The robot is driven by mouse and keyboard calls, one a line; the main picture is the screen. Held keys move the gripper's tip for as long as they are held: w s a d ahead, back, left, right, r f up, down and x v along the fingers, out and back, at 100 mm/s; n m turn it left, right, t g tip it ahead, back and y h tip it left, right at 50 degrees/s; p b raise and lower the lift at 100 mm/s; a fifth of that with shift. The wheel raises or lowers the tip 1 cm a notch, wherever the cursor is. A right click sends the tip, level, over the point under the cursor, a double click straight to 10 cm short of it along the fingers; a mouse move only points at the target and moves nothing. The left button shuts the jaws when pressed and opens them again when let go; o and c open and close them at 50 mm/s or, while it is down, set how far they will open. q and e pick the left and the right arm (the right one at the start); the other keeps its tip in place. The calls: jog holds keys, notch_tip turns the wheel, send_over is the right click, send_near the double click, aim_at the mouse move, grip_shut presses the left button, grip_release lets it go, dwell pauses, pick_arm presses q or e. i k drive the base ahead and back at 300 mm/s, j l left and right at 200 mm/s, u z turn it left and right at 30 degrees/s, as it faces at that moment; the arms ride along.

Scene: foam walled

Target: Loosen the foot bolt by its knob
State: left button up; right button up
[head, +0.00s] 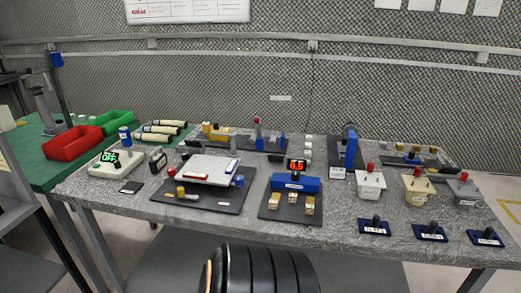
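I cannot tell for sure which part is the foot bolt. Candidate knobs stand at the right of the grey bench (330,222). Three small dark blue plates lie along its front right edge, each with an upright black knob: a left one (375,228), a middle one (430,234) and a right one (486,238). Behind them stand a white block (370,187), a cream block (416,190) and a grey block (465,192), each with a red knob on top. The labels are too small to read. Neither gripper is in view.
A blue device with a red display (296,181) stands on a dark mat at the bench's middle. A white plate fixture (207,167) is left of it. Red (72,142) and green (111,122) bins stand on a green table. Bare bench top shows between the blue device and the blue plates.

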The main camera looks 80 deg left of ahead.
aim_at(295, 174)
jog(key=u, duration=2.4)
jog(key=l+z, duration=0.15)
jog(key=l, duration=0.15)
